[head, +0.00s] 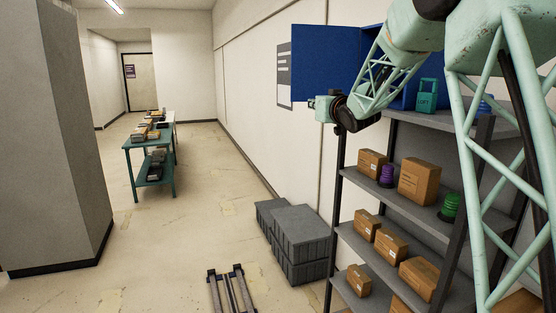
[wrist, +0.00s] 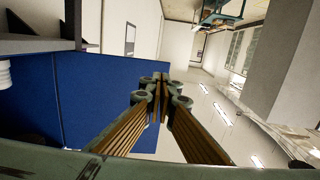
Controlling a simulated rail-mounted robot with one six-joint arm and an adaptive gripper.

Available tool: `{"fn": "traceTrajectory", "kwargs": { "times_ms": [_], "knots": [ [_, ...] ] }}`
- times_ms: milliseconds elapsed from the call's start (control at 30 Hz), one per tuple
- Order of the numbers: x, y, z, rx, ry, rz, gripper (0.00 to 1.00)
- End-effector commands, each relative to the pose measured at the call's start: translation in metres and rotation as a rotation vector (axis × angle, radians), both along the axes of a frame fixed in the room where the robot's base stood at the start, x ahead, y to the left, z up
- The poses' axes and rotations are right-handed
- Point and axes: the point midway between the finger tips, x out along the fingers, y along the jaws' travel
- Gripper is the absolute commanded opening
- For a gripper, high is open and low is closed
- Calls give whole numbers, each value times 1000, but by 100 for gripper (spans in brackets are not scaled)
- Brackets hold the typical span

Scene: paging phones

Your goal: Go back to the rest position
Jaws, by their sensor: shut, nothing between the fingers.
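My gripper (head: 324,107) is raised in front of the blue cabinet door (head: 325,62) in the head view, pointing left. In the wrist view, the two fingers of my gripper (wrist: 161,82) meet at their tips, with nothing between them. The blue door (wrist: 100,105) fills the left of that view, beside and behind the fingers; whether they touch it cannot be told. A teal phone (head: 427,94) marked "LOFT" stands at the blue cabinet, partly behind my arm.
A grey shelf rack (head: 400,127) with brown boxes and coloured spools stands below my arm. Grey crates (head: 303,228) sit on the floor beside it. A teal table (head: 140,141) with small items stands farther off. A grey pillar (head: 50,130) is at left.

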Motion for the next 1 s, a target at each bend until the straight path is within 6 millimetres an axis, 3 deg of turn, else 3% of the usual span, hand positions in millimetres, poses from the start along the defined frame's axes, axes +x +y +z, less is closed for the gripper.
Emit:
{"fn": "traceTrajectory", "kwargs": {
  "times_ms": [467, 1000],
  "knots": [
    [-80, -29, 0, -42, 143, -105, 0],
    [-197, -57, -20, -82, 328, -201, 0]
  ]
}}
